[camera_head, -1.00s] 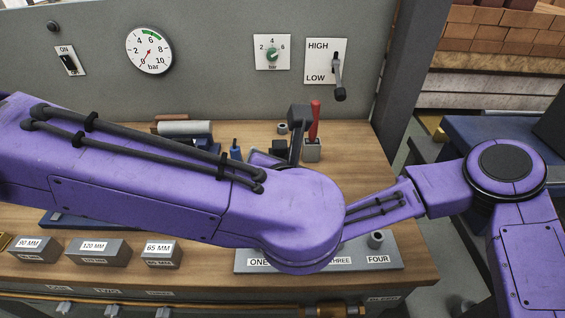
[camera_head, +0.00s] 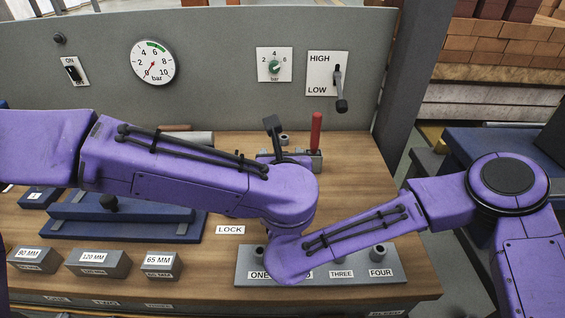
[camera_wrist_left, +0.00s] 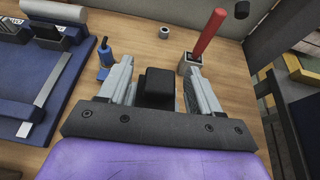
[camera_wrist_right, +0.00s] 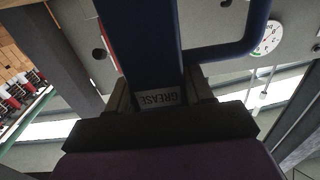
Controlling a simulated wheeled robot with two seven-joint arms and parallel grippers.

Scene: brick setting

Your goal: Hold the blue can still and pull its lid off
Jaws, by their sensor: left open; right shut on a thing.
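The blue can (camera_wrist_right: 140,38) fills the upper middle of the right wrist view. It is dark blue with a curved side bar and a GREASE label that reads upside down. My right gripper (camera_wrist_right: 160,88) is shut on it at the label. Its lid cannot be made out. In the head view, neither the can nor the right gripper can be made out. My left gripper (camera_wrist_left: 155,70) is open over the bench, its pale fingers on either side of a black block (camera_wrist_left: 156,88). I cannot tell whether they touch it.
A red handle (camera_head: 316,132) stands upright on the bench near a black-topped lever (camera_head: 272,124). A blue fixture (camera_head: 120,215) lies at the left. A grey rack (camera_head: 330,268) and labelled blocks (camera_head: 95,262) line the front. The grey panel (camera_head: 215,60) closes the back.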

